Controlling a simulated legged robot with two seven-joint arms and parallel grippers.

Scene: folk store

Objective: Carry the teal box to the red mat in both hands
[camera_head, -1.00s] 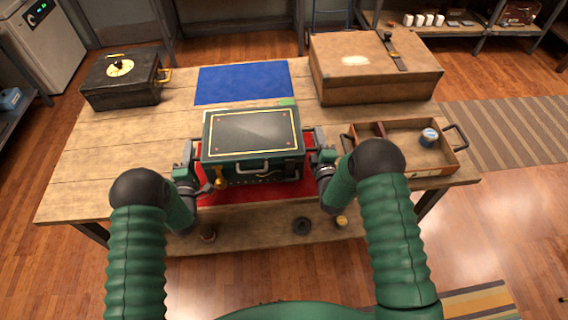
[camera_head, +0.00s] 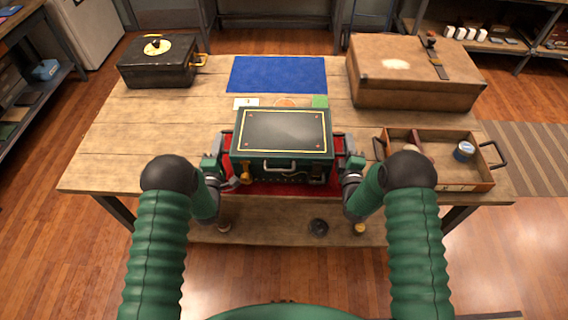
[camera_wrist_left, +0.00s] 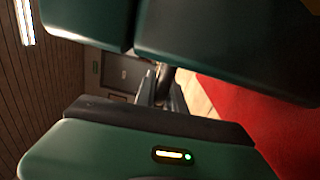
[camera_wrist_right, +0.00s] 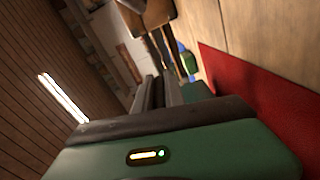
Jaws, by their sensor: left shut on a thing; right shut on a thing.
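The teal box (camera_head: 282,160), with a dark gold-edged lid and a front handle, is upright over the red mat (camera_head: 270,188). Mat shows at its sides and front; I cannot tell whether the box touches it. My left gripper (camera_head: 226,166) is shut on the box's left side and my right gripper (camera_head: 346,164) on its right side. The box (camera_wrist_left: 225,40) fills the top of the left wrist view, with the red mat (camera_wrist_left: 285,120) below it. The red mat (camera_wrist_right: 250,85) also shows in the right wrist view. The fingertips are hidden.
A blue mat (camera_head: 277,75) and small cards (camera_head: 284,102) lie behind the box. A black case (camera_head: 157,65) stands back left, a brown case (camera_head: 412,75) back right. The table's left side is clear.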

